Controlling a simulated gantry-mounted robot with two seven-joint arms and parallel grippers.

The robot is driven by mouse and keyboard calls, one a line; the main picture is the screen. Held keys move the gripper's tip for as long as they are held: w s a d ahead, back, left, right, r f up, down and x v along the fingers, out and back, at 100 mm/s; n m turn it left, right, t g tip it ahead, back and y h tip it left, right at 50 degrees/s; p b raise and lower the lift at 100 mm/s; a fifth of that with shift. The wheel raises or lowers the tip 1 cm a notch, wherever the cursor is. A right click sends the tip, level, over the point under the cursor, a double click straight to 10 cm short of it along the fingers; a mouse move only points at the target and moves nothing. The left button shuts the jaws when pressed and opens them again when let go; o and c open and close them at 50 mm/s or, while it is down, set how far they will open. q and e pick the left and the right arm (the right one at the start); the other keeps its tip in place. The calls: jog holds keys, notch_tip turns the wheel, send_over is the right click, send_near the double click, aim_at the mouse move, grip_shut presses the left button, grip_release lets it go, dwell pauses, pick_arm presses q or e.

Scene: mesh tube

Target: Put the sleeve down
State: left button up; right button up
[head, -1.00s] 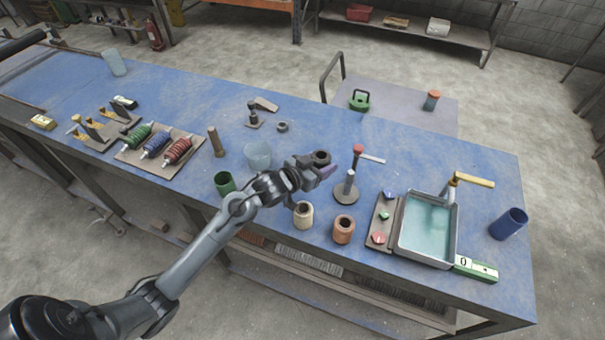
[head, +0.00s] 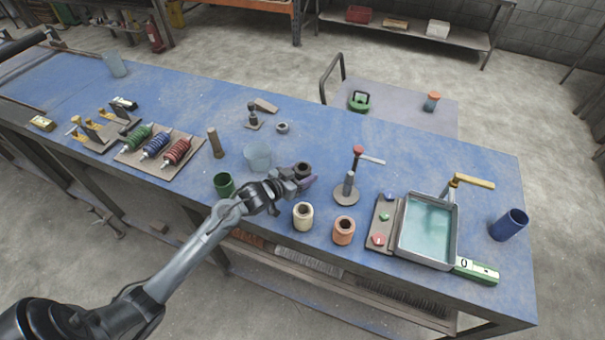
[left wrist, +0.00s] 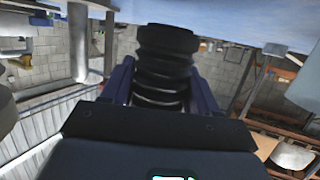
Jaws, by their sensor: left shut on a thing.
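My left gripper (head: 304,183) is shut on a dark ribbed sleeve (head: 303,170), over the middle of the blue table (head: 330,125). In the left wrist view the black sleeve (left wrist: 165,62) stands between the two bluish fingers, its lower end hidden behind the gripper body. In the head view the sleeve's open top shows and the gripper hides its lower part, so I cannot tell whether it touches the table. My right gripper is in neither view.
A cream cylinder (head: 303,216) and an orange one (head: 344,230) stand close in front. A clear cup (head: 257,157) and a green cup (head: 224,184) stand to the left. A post on a round base (head: 347,190) and a water tray (head: 427,230) stand to the right.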

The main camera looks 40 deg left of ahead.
pick_arm(q)
jog(key=shift+f, duration=0.5)
jog(key=o, duration=1.1)
jog(key=shift+r, duration=0.45)
jog(key=shift+s+r, duration=0.15)
jog(key=shift+r, duration=0.1)
jog(key=shift+p+v, duration=0.5)
jog(key=shift+v, duration=5.25)
